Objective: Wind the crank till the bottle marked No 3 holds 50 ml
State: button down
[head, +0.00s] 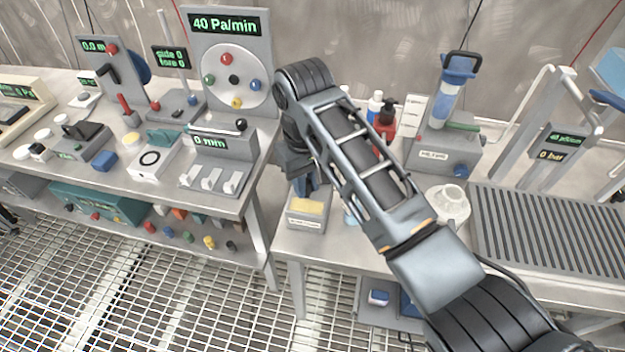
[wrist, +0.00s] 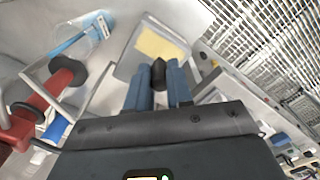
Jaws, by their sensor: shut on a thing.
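My gripper (head: 303,190) reaches down over the right bench, beside a grey box with a yellow top (head: 308,207). In the wrist view its blue fingers (wrist: 158,80) are shut on a small black knob-like piece (wrist: 158,72). The grey box also shows there, its yellow patch (wrist: 158,46) just beyond the fingertips. What the black piece belongs to is hidden. A clear vessel with a blue band (wrist: 88,38) lies left of the box in the wrist view. I cannot make out a No 3 mark or a ml level on any bottle.
A white-capped bottle with a blue top (head: 375,104) and a red bottle (head: 385,120) stand behind my arm. The left bench (head: 215,205) is crowded; a gap separates the benches.

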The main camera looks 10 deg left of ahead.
jog(key=m, duration=0.1)
jog(key=a+m, duration=0.1)
jog(key=m, duration=0.1)
jog(key=shift+w+a+r+m, duration=0.1)
jog(key=shift+w+a+m, duration=0.1)
jog(key=shift+a+m, duration=0.15)
jog(key=m, duration=0.1)
jog(key=a+m, duration=0.1)
jog(key=m, duration=0.1)
jog(key=w+m, duration=0.1)
jog(key=m, duration=0.1)
jog(key=shift+w+a+m, duration=0.1)
jog(key=shift+a+m, duration=0.15)
jog(key=m, duration=0.1)
jog(key=w+m, duration=0.1)
jog(key=m, duration=0.2)
jog(key=shift+w+a+m, duration=0.3)
jog(key=shift+a, duration=0.1)
jog(key=shift+w+m, duration=0.4)
jog(key=shift+m, duration=0.55)
jog(key=shift+w+m, duration=0.35)
jog(key=shift+m, duration=0.6)
jog(key=c, duration=1)
grip_release()
notch_tip(320, 180, up, 8)
jog(key=b, duration=0.1)
